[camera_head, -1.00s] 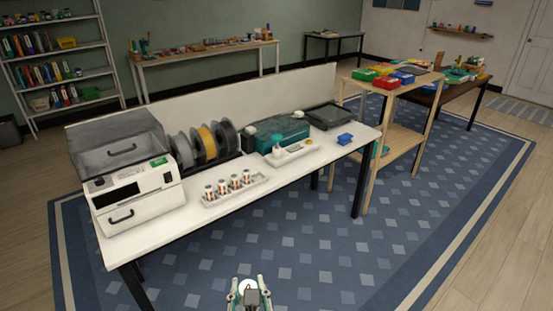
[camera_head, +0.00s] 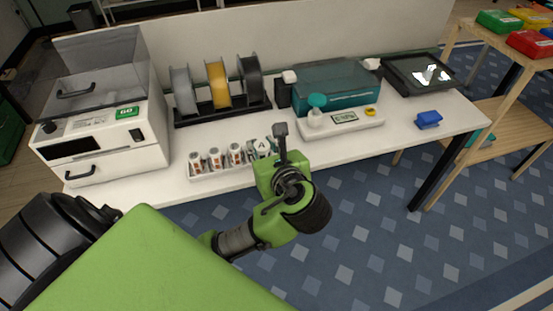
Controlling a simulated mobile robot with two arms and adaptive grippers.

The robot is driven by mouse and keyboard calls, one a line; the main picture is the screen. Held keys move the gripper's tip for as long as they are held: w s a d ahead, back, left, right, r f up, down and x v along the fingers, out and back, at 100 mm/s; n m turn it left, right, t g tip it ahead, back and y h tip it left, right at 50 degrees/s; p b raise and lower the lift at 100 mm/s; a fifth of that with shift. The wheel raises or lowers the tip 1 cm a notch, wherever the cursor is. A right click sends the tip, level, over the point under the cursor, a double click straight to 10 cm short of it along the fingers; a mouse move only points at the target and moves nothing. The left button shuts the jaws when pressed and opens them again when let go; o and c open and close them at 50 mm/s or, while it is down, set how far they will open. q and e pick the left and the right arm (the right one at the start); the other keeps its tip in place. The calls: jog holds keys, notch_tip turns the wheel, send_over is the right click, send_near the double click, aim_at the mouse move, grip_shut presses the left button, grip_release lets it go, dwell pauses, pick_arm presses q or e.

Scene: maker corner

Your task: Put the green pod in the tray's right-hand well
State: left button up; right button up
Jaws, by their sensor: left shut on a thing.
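Several small white pods with orange-brown labels (camera_head: 214,159) stand upright in a row in a white tray (camera_head: 205,175) on the white bench. My left gripper (camera_head: 262,147) is at the right end of this row. It is shut on a small, mostly hidden white thing that looks like a pod. I cannot tell its label colour, or whether it stands in the tray or is held above it. No pod is clearly green, and the tray's right-hand end is partly covered by my wrist. My right gripper is not in view.
A white machine (camera_head: 100,140) stands at the left, with filament spools (camera_head: 217,85) behind the tray. A white device with a display (camera_head: 345,126), a teal box (camera_head: 335,85) and a blue block (camera_head: 428,119) are to the right. Bare bench (camera_head: 400,140) lies between.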

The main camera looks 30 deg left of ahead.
pick_arm(q)
jog(key=a, duration=0.1)
jog(key=w+a+n+g+y+b, duration=0.1)
jog(key=a+f+n, duration=0.1)
jog(key=a, duration=0.1)
jog(key=shift+w+a+f+g, duration=0.1)
jog(key=shift+w+g, duration=0.2)
jog(key=shift+g, duration=0.1)
jog(key=shift+y, duration=0.3)
jog(key=shift+w+a+f+b, duration=0.45)
jog(key=shift+w+f+b, duration=0.3)
jog(key=shift+w+f, duration=1.45)
jog(key=shift+w+a+f+b, duration=0.4)
jog(key=shift+w+f+b, duration=0.35)
jog(key=shift+w+f, duration=1.4)
jog(key=shift+w+a+f+b, duration=0.45)
jog(key=shift+w+f+b, duration=0.3)
jog(key=shift+w+f, duration=1.4)
jog(key=shift+w+r, duration=0.2)
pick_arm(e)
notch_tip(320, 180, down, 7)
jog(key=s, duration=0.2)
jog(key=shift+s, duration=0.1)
pick_arm(q)
jog(key=o, duration=0.8)
jog(key=shift+f, duration=0.1)
jog(key=shift+o, duration=0.2)
